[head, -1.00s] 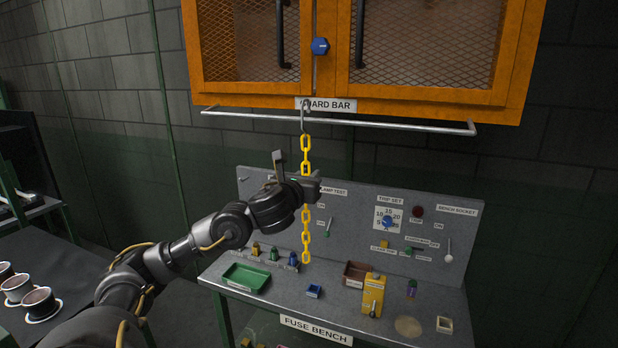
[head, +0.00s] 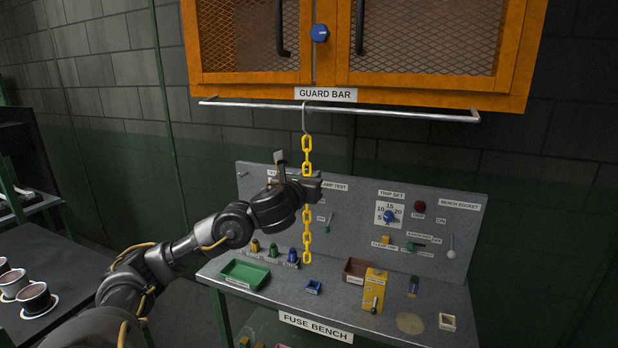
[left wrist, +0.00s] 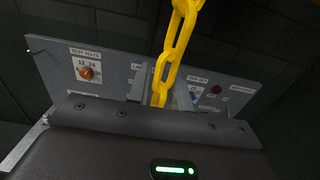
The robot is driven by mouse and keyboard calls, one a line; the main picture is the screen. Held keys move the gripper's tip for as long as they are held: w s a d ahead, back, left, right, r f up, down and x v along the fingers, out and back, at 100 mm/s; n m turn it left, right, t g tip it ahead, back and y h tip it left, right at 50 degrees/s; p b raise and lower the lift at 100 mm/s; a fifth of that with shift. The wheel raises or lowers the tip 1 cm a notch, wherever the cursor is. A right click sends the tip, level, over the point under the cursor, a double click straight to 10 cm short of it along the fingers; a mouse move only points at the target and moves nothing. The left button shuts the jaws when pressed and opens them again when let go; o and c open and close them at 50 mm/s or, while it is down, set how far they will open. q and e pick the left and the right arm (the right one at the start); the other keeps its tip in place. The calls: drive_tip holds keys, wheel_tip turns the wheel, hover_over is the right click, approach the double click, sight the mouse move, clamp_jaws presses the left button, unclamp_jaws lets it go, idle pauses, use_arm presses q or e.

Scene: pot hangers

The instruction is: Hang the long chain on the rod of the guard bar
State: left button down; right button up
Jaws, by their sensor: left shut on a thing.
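The long yellow chain (head: 307,155) hangs vertically, with a grey metal hook (head: 304,117) at its top. The hook's top is at the rod of the guard bar (head: 400,113), just below the GUARD BAR label; I cannot tell whether it rests over the rod. My left gripper (head: 312,188) is shut on the chain around its middle, with links above and below it. In the left wrist view the yellow chain (left wrist: 178,45) rises from between the fingers (left wrist: 160,97). My right gripper is not in view.
An orange mesh cabinet (head: 430,92) is above the rod. Below is the fuse bench with an upright grey panel (head: 350,240), a green tray (head: 245,274), a yellow box (head: 375,290) and small parts. Cups (head: 35,298) stand on a dark table at left.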

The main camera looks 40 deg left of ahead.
use_arm(q)
drive_tip(key=c, duration=1.2)
unclamp_jaws()
drive_tip(key=shift+o, duration=0.2)
drive_tip(key=v, duration=1)
drive_tip(key=shift+s+d+p, duration=0.2)
drive_tip(key=shift+s+p, duration=0.15)
drive_tip(key=shift+f, duration=0.1)
